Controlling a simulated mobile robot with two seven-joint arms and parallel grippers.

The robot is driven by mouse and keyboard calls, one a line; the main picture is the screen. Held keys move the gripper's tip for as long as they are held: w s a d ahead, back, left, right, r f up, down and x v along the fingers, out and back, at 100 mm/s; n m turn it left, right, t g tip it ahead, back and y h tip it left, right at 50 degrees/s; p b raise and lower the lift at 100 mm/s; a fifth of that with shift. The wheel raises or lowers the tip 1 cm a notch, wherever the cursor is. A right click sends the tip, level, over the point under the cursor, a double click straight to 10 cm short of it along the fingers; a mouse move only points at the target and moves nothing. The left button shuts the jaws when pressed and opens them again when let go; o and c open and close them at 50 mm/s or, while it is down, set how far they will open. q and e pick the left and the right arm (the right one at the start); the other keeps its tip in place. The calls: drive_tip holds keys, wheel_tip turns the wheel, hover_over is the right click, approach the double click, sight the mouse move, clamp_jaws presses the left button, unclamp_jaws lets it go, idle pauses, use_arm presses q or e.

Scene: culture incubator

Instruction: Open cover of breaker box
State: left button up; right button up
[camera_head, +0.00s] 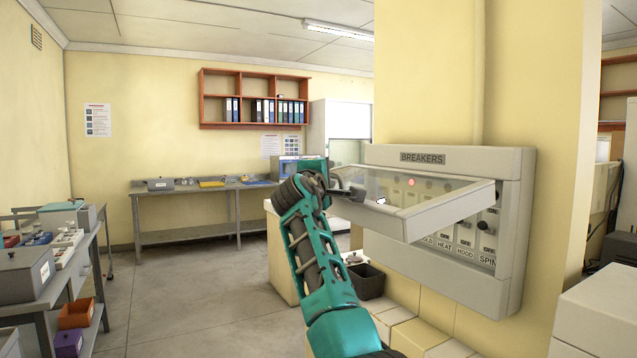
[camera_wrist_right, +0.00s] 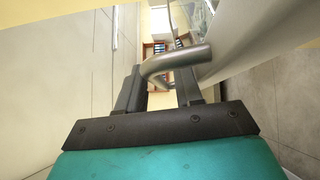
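The grey breaker box (camera_head: 517,220) is mounted on the yellow pillar under a "BREAKERS" label. Its cover (camera_head: 455,208), a clear panel in a pale frame, is hinged near the top and tilted outward, partly open. Labelled switches show below it. My right gripper (camera_head: 345,190) is at the cover's outer left edge, by its handle. In the right wrist view, the bent metal handle (camera_wrist_right: 180,62) crosses the tips of my gripper's dark fingers (camera_wrist_right: 160,88). A gap shows between the fingers, so they are apart. My left gripper is out of view.
A dark bin (camera_head: 368,281) and pale cabinets stand below the box. A workbench (camera_head: 190,193) runs along the back wall under a red shelf (camera_head: 252,98). A cart (camera_head: 62,290) with equipment is at left. The floor between is clear.

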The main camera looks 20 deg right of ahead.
drive_tip(key=b+v, duration=0.2)
drive_tip(key=v, duration=1)
drive_tip(key=shift+s+a, duration=0.15)
